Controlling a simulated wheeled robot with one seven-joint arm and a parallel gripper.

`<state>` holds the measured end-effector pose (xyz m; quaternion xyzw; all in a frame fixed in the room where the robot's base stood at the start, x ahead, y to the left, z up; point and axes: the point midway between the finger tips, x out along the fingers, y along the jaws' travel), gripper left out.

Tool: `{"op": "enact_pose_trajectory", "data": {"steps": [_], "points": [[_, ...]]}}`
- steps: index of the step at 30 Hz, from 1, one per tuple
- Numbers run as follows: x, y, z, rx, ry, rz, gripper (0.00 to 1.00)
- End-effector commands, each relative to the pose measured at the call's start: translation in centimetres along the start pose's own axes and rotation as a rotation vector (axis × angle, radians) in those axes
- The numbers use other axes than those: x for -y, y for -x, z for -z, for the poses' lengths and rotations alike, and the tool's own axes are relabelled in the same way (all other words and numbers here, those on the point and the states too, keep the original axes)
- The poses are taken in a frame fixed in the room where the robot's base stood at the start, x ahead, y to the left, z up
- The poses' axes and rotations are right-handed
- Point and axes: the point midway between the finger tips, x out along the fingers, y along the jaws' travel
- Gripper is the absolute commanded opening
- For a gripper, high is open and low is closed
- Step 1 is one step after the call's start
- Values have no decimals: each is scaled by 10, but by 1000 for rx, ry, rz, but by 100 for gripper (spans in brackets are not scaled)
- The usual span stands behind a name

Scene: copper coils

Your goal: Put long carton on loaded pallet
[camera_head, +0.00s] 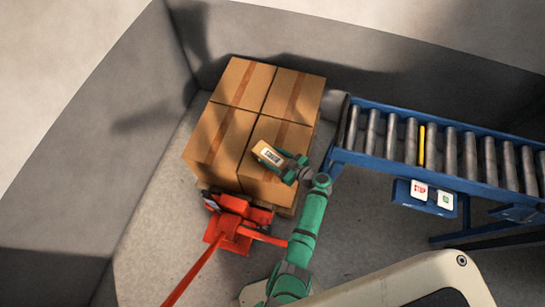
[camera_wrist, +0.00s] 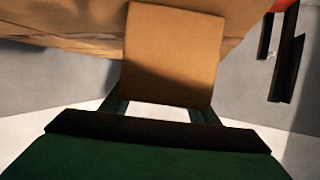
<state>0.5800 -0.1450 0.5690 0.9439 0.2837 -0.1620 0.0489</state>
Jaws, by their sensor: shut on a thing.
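The long carton (camera_head: 268,154) is a small brown box with a white printed label. My gripper (camera_head: 285,164) is shut on it, over the front right box of the load in the head view. In the wrist view the carton (camera_wrist: 172,55) extends away from the fingers of my gripper (camera_wrist: 160,110). The loaded pallet carries large brown taped boxes (camera_head: 215,135) with their tops level. The pallet itself is mostly hidden under them. I cannot tell whether the carton touches the box top or hangs just above it.
A blue roller conveyor (camera_head: 440,150) with one yellow roller stands to the right, with a control box (camera_head: 425,198) on its side. A red pallet jack (camera_head: 232,225) is at the pallet's front. Grey walls (camera_head: 140,120) close off the left and back.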

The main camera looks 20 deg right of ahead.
Motion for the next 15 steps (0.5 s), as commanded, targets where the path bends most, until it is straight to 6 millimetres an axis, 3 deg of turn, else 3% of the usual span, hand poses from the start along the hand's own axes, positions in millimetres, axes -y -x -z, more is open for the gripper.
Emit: {"op": "enact_pose_trajectory", "data": {"steps": [4, 5, 7, 15], "points": [[0, 0, -1, -1, 0, 0, 22], [0, -1, -2, 0, 0, 0, 57], [0, 0, -1, 0, 0, 0, 73], [0, 0, -1, 0, 0, 0, 73]]}}
